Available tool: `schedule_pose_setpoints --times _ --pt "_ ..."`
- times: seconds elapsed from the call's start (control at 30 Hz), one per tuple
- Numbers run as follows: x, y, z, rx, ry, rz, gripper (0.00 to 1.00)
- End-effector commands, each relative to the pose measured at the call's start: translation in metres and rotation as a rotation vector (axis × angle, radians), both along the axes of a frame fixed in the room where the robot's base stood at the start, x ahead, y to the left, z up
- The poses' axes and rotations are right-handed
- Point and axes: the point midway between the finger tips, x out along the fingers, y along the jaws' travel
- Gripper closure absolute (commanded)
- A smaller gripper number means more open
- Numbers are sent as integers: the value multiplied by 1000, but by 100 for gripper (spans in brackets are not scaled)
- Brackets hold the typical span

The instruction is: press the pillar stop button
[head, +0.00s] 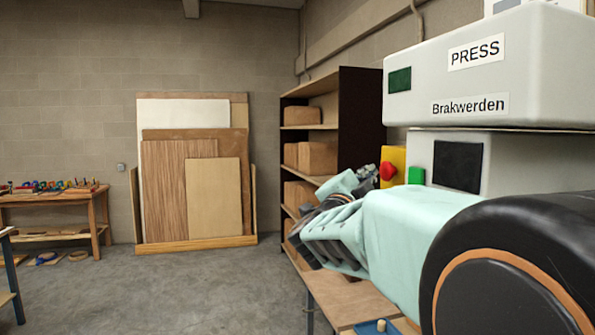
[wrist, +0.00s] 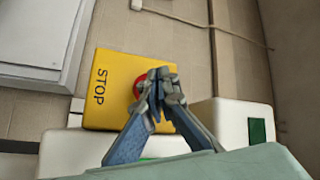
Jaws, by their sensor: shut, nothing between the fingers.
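In the wrist view the yellow box (wrist: 112,76) carries the word STOP, sideways, and a red button (wrist: 138,88) shows partly behind my fingers. My gripper (wrist: 160,80) is shut and empty, its fingertips over the right part of the button. In the head view my gripper (head: 371,174) is just left of the button. I cannot tell whether the fingertips touch it.
A shelf (head: 350,110) with wooden blocks stands behind. Leaning boards (head: 214,195) and a workbench (head: 55,198) are left.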

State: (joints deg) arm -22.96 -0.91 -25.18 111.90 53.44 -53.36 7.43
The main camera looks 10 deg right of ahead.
Motion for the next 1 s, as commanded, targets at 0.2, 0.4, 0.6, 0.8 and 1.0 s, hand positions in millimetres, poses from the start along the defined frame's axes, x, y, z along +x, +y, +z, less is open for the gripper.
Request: schedule_pose_setpoints --times 0.2,0.4,0.6,0.8,1.0 --pt "0 22 0 0 1 3 100" --pt "-1 41 0 -1 1 2 100" --pt "-2 48 0 0 1 1 100" --pt "-2 48 0 0 1 1 100" --pt "-1 48 0 0 1 1 100"
